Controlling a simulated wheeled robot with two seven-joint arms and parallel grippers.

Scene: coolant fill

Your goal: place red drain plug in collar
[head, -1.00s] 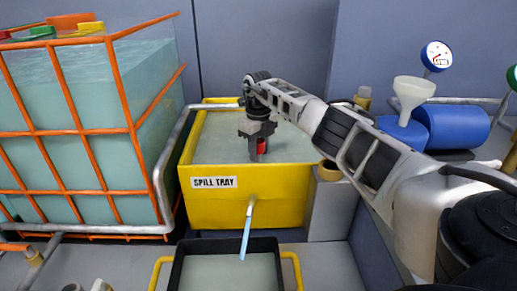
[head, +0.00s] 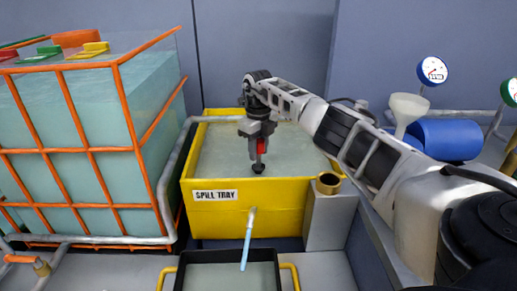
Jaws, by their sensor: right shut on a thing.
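My right gripper (head: 261,139) is shut on the red drain plug (head: 261,146) and points down over the yellow spill tray (head: 300,205). The plug's red part shows between the fingers. A grey stem with a dark round end (head: 258,168) hangs below it, seen against the tray's pale liquid. A brass ring that looks like the collar (head: 328,183) tops a grey block (head: 331,220) at the tray's right front corner. The plug is to the left of this ring and apart from it. My left gripper is out of view.
A spout (head: 252,213) on the tray front has a light blue stream (head: 246,248) falling into a black pan (head: 190,258) with yellow handles. An orange-caged tank (head: 125,160) stands left. A white funnel (head: 408,108) and blue drum (head: 447,139) stand right, behind my arm.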

